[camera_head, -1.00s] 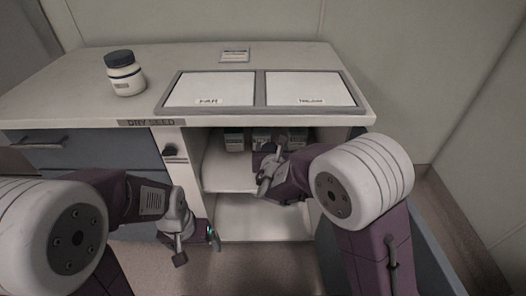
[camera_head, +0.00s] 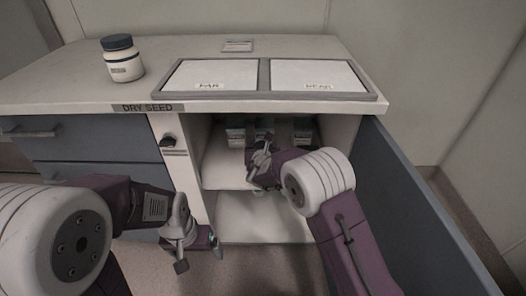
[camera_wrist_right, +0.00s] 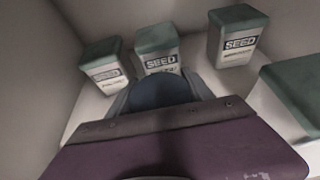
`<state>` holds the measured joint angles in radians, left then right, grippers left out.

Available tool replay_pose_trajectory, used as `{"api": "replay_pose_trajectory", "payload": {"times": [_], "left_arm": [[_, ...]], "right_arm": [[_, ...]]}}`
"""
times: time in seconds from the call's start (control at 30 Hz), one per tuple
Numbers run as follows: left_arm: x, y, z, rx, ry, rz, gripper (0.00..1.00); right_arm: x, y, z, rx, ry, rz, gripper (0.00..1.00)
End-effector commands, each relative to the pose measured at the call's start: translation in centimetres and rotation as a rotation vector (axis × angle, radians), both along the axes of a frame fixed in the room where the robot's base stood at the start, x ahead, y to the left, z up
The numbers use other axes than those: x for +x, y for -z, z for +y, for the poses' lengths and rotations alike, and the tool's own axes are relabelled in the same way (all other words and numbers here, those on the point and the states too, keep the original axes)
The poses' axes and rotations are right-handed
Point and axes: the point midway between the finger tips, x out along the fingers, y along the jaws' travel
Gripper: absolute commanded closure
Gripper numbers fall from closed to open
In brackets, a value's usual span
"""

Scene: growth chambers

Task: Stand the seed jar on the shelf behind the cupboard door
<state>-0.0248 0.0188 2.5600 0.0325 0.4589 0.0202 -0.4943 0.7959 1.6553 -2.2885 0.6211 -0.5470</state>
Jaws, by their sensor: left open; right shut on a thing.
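My right gripper (camera_head: 258,160) is inside the open cupboard, over its upper shelf (camera_head: 222,172). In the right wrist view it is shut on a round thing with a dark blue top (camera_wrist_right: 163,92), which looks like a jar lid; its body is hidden. I cannot tell whether it touches the shelf. A white jar (camera_head: 124,66) with a dark blue lid stands upright on the counter at the back left. The blue-grey cupboard door (camera_head: 415,200) stands open at the right. My left gripper (camera_head: 198,246) is open and empty, low in front of the cupboard.
Several green-lidded SEED boxes (camera_wrist_right: 160,50) stand on the shelf around the held thing, one close at the right (camera_wrist_right: 293,95). The counter (camera_head: 60,80) overhangs the cupboard and holds a framed two-part panel (camera_head: 265,78). The lower compartment (camera_head: 250,218) looks empty.

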Motion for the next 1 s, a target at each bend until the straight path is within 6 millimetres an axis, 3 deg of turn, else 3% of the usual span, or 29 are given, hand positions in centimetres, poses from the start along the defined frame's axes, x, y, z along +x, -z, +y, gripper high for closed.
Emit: {"api": "replay_pose_trajectory", "payload": {"times": [0.33, 0.37, 0.4, 0.43, 0.77, 0.87, 1.0], "left_arm": [[0.0, 0.7, 0.0, 0.0, 0.0, 0.0, 0.05], [0.0, 0.5, 0.0, 0.0, 0.0, 0.0, 0.05], [0.0, 0.5, 0.0, 0.0, 0.0, 0.0, 0.05], [0.0, 0.5, 0.0, 0.0, 0.0, 0.0, 0.05], [0.0, 0.1, 0.0, 0.0, 0.0, 0.0, 0.05], [0.0, -0.3, 0.0, 0.0, 0.0, 0.0, 0.05], [0.0, -1.4, 0.0, 0.0, 0.0, 0.0, 0.05]], "right_arm": [[0.0, 0.6, 0.0, 0.001, 0.0, -0.003, 0.95], [0.0, 0.5, 0.0, 0.001, 0.0, -0.002, 0.32], [0.0, 0.5, 0.0, 0.001, 0.0, -0.002, 0.21], [0.0, 0.5, 0.0, 0.001, 0.0, -0.002, 0.18], [0.0, 0.1, 0.0, 0.001, 0.0, -0.002, 0.18], [-1.0, -0.4, 0.1, 0.0, 0.0, -0.002, 0.18], [-3.9, -1.8, 0.1, 0.0, -0.002, -0.001, 0.18]]}}
